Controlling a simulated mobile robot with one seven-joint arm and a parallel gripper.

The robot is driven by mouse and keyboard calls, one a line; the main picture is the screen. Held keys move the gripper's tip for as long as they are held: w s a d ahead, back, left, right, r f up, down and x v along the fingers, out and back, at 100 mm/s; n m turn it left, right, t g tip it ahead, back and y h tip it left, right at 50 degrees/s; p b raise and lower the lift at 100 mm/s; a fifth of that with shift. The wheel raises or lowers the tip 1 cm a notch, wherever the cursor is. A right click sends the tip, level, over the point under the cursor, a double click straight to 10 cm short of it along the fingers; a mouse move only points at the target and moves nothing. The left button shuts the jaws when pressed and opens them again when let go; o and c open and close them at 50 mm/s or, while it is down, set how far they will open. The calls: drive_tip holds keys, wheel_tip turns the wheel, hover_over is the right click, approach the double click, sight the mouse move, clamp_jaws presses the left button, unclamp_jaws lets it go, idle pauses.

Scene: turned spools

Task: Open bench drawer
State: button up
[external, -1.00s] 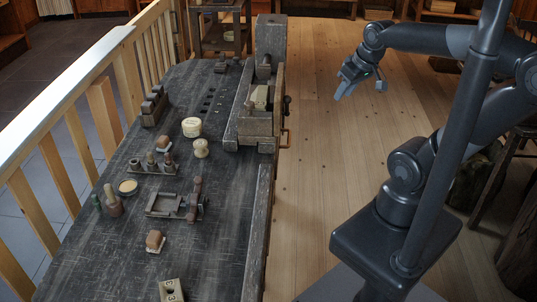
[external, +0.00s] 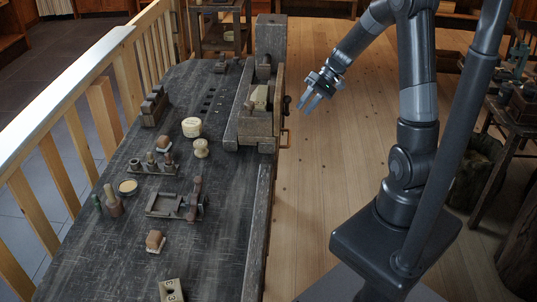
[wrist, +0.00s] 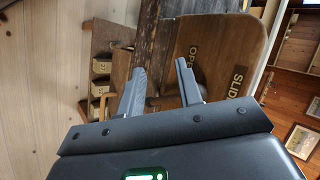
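The dark bench (external: 215,215) fills the left half of the external view. A brass-coloured handle (external: 285,139) shows on its right side, below a wooden block with a round knob (external: 286,103). The outline of the drawer front is not clear there, and I see no gap that shows it pulled out. My gripper (external: 310,104) is above the floor to the right of the knob and handle, apart from both, tilted down-left. In the wrist view its two fingers (wrist: 160,66) are spread with nothing between them. A brown wooden panel with lettering (wrist: 222,50) lies beyond them.
Spools, a peg rack (external: 153,168) and a small clamp-like fixture (external: 178,205) stand on the bench top. A wooden railing (external: 75,125) runs along its left. A side table (external: 505,120) stands far right.

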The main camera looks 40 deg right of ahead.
drive_tip(key=w+d+f+m+t+y, duration=0.2)
drive_tip(key=w+d+f, duration=0.15)
drive_tip(key=f, duration=0.25)
drive_tip(key=w+d+f+m+t+y, duration=0.1)
drive_tip(key=w+d+f+t, duration=0.1)
drive_tip(key=w+d+f, duration=0.3)
drive_tip(key=m+t, duration=0.4)
drive_tip(key=t, duration=0.2)
approach(289, 139)
drive_tip(key=shift+h, duration=0.3)
drive_tip(key=x, duration=1)
drive_tip(key=shift+f, duration=0.2)
clamp_jaws()
drive_tip(key=shift+s, duration=0.1)
